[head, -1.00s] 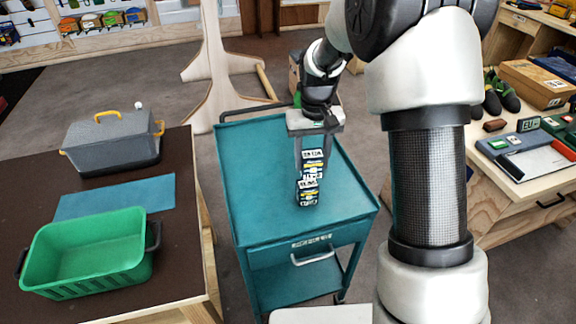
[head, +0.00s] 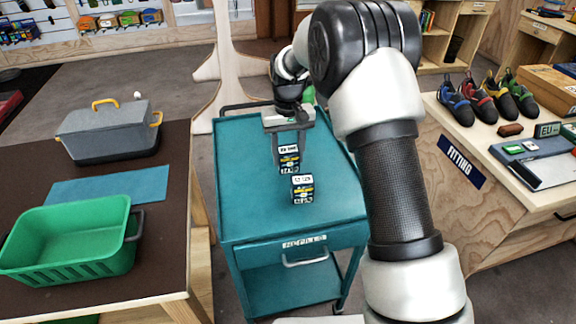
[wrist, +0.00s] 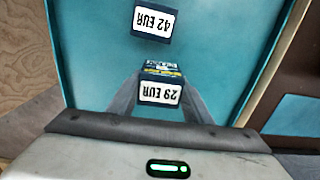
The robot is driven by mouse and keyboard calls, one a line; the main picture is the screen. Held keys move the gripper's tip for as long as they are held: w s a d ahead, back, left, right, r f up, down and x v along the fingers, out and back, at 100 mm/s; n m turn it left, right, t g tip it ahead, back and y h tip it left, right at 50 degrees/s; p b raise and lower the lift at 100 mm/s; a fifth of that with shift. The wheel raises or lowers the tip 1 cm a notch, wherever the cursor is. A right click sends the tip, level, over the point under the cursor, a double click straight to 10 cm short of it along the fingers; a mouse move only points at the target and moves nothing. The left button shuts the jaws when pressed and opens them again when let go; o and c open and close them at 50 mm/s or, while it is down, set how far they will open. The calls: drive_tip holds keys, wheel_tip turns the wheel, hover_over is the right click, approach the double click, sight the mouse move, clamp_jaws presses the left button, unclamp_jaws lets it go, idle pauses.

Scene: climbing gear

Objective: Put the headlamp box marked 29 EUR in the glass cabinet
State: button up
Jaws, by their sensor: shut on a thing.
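The headlamp box marked 29 EUR (wrist: 160,92) is dark with a white price label, upside down in the wrist view. My gripper (wrist: 160,82) is shut on it. In the head view my gripper (head: 291,146) holds this box (head: 288,160) over the teal cart, behind the other box. A second similar box (head: 302,189) stands on the cart top nearer the cart's front; its label reads 42 EUR in the wrist view (wrist: 152,23). No glass cabinet can be made out in these views.
The teal cart (head: 250,215) has a clear top around the boxes. A brown table (head: 160,270) at left bears a green basket (head: 70,262) and a grey toolbox (head: 110,133). A wooden counter (head: 465,115) with climbing shoes (head: 485,102) stands at right. A wooden stand rises behind the cart.

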sight(288, 166)
drive_tip(key=shift+f, duration=2)
drive_tip(key=shift+f, duration=0.15)
drive_tip(key=o, duration=1.1)
